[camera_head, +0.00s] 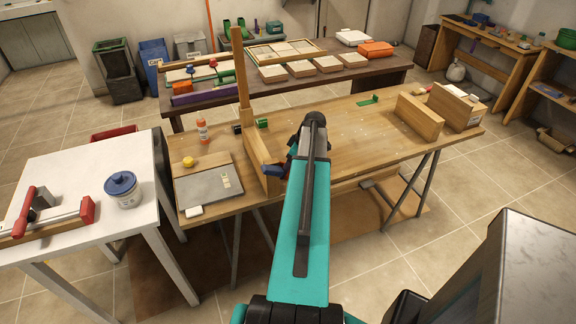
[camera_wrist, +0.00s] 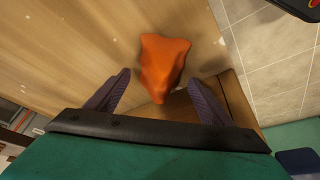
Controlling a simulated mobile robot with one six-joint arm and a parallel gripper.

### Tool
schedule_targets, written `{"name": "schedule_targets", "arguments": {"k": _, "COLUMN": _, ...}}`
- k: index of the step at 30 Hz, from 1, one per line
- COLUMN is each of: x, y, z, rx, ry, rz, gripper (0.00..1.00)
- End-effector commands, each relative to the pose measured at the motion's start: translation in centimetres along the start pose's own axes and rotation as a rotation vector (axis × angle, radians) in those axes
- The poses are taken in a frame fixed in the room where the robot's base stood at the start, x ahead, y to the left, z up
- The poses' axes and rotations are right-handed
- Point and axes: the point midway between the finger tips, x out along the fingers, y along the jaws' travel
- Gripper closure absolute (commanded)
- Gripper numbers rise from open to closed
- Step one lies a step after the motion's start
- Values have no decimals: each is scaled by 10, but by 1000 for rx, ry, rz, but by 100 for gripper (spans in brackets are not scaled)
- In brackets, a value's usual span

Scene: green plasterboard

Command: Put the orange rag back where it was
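The orange rag (camera_wrist: 163,62) is a crumpled, pointed lump in the wrist view. It appears to rest on the wooden workbench (camera_wrist: 75,45), near its edge. My gripper (camera_wrist: 160,77) is over the bench with its two dark purple fingers spread wide. The rag lies between and beyond the fingertips, with a gap visible on each side. Its lower tip reaches toward the palm, over a brown wooden surface. In the head view, my arm hides the rag, and the gripper's fingers are mostly hidden too.
A wooden upright (camera_head: 240,75) with a base stands left of my arm. A grey board (camera_head: 208,187), a glue bottle (camera_head: 202,131) and a yellow item (camera_head: 189,161) are farther left. Wooden blocks (camera_head: 419,117) stand at right. Bench between arm and blocks is mostly clear.

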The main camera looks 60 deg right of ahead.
Motion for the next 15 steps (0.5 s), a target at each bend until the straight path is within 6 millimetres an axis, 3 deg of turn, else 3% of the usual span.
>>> {"name": "schedule_targets", "arguments": {"k": 15, "x": -6, "y": 0, "z": -1, "rx": 0, "ry": 0, "rz": 1, "gripper": 26}}
